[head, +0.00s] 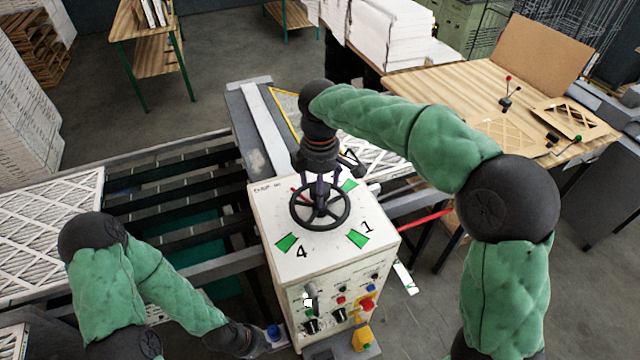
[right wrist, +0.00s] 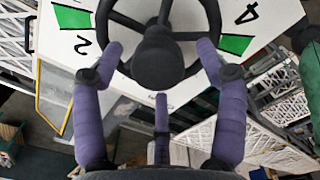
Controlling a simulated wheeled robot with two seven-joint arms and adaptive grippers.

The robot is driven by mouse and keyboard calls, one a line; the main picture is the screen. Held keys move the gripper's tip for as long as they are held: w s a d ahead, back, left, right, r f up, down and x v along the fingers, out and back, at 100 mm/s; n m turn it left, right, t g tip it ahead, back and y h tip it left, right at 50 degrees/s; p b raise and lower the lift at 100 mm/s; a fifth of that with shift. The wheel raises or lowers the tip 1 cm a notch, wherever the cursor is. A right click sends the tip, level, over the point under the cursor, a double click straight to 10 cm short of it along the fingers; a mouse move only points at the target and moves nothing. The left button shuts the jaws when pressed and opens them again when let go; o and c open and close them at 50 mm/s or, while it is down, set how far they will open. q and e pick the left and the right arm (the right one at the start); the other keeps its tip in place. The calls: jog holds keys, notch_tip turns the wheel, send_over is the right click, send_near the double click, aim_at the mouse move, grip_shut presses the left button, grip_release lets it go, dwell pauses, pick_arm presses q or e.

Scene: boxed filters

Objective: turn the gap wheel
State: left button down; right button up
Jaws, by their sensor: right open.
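The gap wheel (head: 320,228) is a black spoked handwheel on the white top of a control box (head: 275,262). In the right wrist view the wheel's hub (right wrist: 158,62) is close in front of my palm. My right gripper (head: 320,182) is over the wheel from above. Green marks and the numbers 4 and 1 show around the wheel. My left gripper (head: 266,339) is low beside the box's front; its finger state is unclear.
The box's front carries knobs and buttons, with a yellow-housed one (head: 362,338) below. Slatted conveyor rails (head: 180,195) with white pleated filters (head: 45,235) lie left. A wooden table (head: 455,85) with cardboard stands back right.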

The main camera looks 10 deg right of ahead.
jog(key=shift+w+f, duration=0.25)
jog(key=shift+f, duration=0.05)
jog(key=shift+s, duration=0.15)
jog(key=c, duration=0.4)
grip_shut()
jog(key=shift+m, duration=0.4)
